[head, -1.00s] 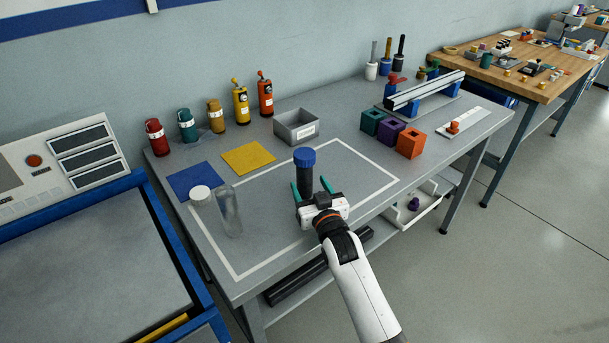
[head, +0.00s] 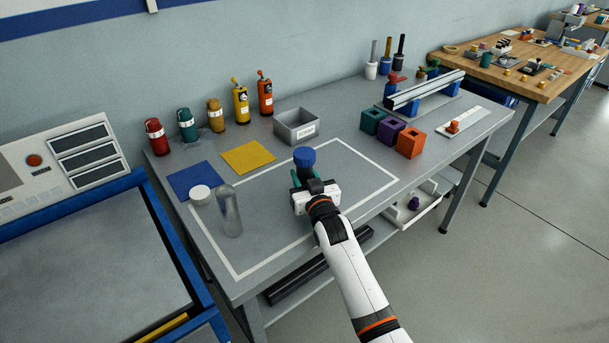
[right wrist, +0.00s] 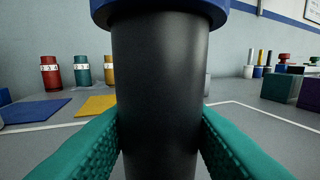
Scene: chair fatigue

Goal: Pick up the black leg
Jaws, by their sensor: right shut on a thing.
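The black leg is an upright black cylinder with a blue cap (head: 304,157), standing inside the white outline on the grey table. My right gripper (head: 306,180) is around it from the front and hides most of its body in the head view. In the right wrist view the black leg (right wrist: 160,90) fills the middle, and the teal fingers press on it from both sides. The gripper is shut on it. Its lower end is out of sight, so I cannot tell whether it touches the table. My left gripper is not in view.
A clear cylinder (head: 229,211) and a white-capped piece (head: 200,195) stand to the left. Behind are a yellow mat (head: 248,157), a blue mat (head: 194,181) and a grey bin (head: 296,127). Teal, purple and orange blocks (head: 410,143) stand to the right.

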